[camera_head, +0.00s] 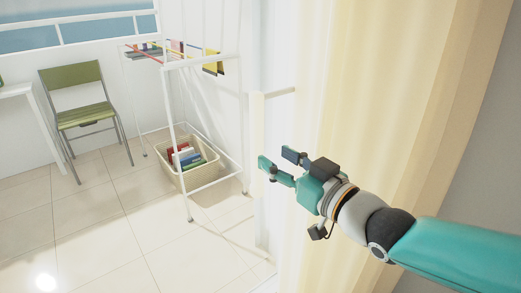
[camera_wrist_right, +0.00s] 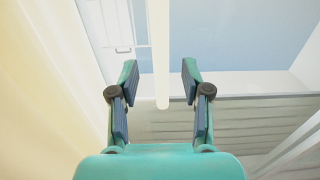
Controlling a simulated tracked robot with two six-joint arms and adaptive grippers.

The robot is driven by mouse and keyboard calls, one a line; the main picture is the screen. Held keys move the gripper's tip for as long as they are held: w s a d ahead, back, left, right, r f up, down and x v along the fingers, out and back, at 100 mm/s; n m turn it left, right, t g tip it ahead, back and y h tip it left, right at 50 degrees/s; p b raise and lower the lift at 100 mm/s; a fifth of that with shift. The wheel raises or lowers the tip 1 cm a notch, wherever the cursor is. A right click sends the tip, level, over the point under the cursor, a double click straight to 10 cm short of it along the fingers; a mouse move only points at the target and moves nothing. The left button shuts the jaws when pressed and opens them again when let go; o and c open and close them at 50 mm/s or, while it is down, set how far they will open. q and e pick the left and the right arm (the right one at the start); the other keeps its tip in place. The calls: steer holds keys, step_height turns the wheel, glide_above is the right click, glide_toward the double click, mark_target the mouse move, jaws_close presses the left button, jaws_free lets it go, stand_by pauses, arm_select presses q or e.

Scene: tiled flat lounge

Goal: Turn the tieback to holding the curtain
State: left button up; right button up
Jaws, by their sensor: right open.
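The cream curtain (camera_head: 370,110) hangs in long vertical folds at the right of the head view. It also fills the left side of the right wrist view (camera_wrist_right: 40,80). A thin pale bar (camera_head: 280,92), which looks like the tieback, sticks out leftward from the curtain's left edge, above my right gripper. A pale bar (camera_wrist_right: 161,60) also shows in the right wrist view, its rounded end near the gap between the fingertips. My right gripper (camera_head: 277,162) is open and empty in front of the curtain's left edge. My left gripper is out of view.
A green chair (camera_head: 84,112) stands farther left. The tiled floor in front is clear.

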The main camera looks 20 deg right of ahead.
mark_target(262, 148)
steer(key=x, duration=0.7)
steer(key=shift+w+b, duration=0.1)
steer(key=shift+b, duration=0.2)
jaws_close()
